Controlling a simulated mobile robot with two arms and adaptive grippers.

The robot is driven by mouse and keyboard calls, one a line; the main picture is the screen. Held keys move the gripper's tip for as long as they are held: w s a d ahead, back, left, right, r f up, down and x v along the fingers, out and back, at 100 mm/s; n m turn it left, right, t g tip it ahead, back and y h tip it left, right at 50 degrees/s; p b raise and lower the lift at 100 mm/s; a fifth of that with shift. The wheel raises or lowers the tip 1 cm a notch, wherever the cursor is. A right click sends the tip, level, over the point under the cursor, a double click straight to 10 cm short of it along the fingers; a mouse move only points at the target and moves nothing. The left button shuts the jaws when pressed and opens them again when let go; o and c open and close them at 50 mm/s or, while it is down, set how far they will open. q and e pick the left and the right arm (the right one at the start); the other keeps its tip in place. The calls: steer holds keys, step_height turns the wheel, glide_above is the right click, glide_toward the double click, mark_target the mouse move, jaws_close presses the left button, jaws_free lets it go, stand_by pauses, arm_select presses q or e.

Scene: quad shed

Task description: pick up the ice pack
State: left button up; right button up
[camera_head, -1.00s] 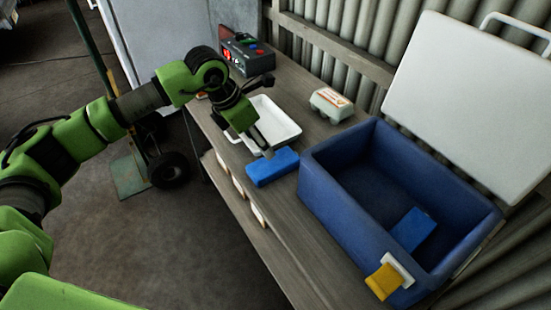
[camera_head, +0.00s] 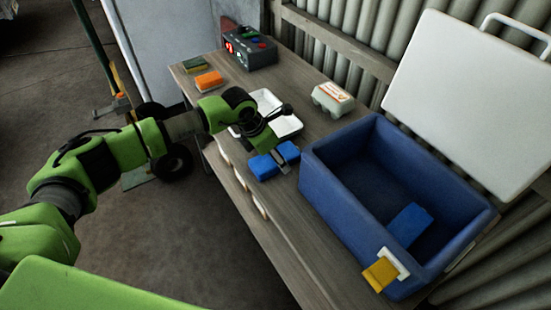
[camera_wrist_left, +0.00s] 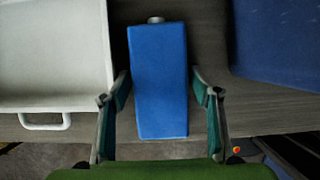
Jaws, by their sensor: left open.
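A blue ice pack (camera_head: 262,167) lies on the wooden bench, between the white tray and the blue cooler. In the left wrist view the ice pack (camera_wrist_left: 158,80) lies lengthwise between the two fingers, with its small pale cap at the far end. My left gripper (camera_head: 278,158) is at the ice pack, its fingers spread on either side. The left gripper (camera_wrist_left: 163,95) is open, with small gaps showing beside the pack. A second blue block (camera_head: 409,225) lies inside the open cooler (camera_head: 335,205). My right gripper is not in view.
The white tray (camera_head: 290,125) stands right behind the ice pack, partly hidden by my arm. An egg carton (camera_head: 332,99), a dark box with red digits (camera_head: 249,52), an orange sponge (camera_head: 209,81) and the cooler's raised white lid (camera_head: 465,105) are around. Bench front is clear.

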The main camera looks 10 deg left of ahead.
arm_select(q)
steer(key=c, duration=1.1)
steer(key=shift+w+r, duration=0.1)
steer(key=shift+r, duration=0.05)
steer(key=shift+c, duration=1.4)
steer(key=shift+r+b, duration=0.3)
steer(key=shift+r, duration=0.15)
step_height(320, 180, up, 2)
steer(key=shift+r+b, duration=0.1)
steer(key=shift+b, duration=0.4)
steer(key=s+a+r, duration=0.2)
steer(key=r, duration=0.1)
steer(key=s+a+r, duration=0.1)
steer(key=shift+r+b, duration=0.35)
steer(key=shift+b, duration=0.05)
steer(key=s+a+r+b, duration=0.2)
steer(key=s+a+r, duration=0.3)
steer(key=s+a, duration=0.1)
steer(key=shift+s+a, duration=0.3)
steer(key=shift+s, duration=0.35)
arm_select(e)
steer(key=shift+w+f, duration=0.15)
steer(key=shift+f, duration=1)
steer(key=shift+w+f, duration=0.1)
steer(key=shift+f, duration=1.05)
